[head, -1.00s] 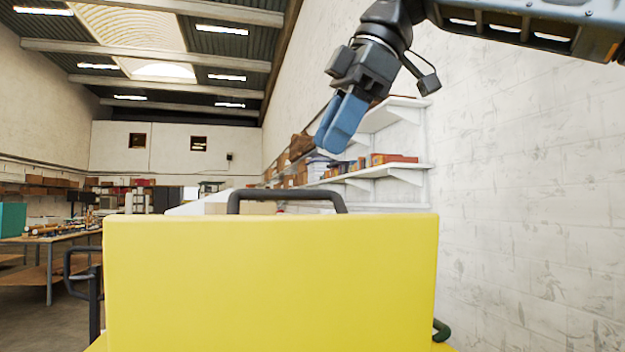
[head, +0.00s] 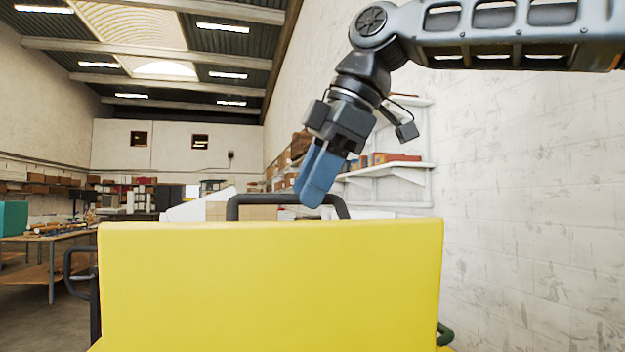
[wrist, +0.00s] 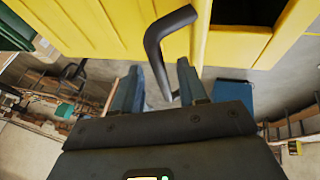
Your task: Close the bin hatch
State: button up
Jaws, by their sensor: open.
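A large yellow panel (head: 270,285), which looks like the raised bin hatch, stands upright and fills the lower middle of the head view. A dark bar handle (head: 238,205) rises behind its top edge. My gripper (head: 312,190), with blue fingers pointing down, is at the handle's top bar and covers part of it. In the wrist view my gripper (wrist: 160,78) is open, and the dark bent handle (wrist: 155,45) runs into the gap between the fingers. I cannot tell whether they touch. The yellow surface (wrist: 75,20) lies beyond the fingertips.
A dark opening (wrist: 248,12) shows in the yellow body at the wrist view's upper right. White wall shelves (head: 390,170) with boxes stand behind my arm, along the brick wall (head: 540,200). A workbench (head: 50,240) stands at the far left, with open floor nearby.

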jog(key=shift+c, duration=0.3)
grip_shut()
jog(key=shift+s+d, duration=0.1)
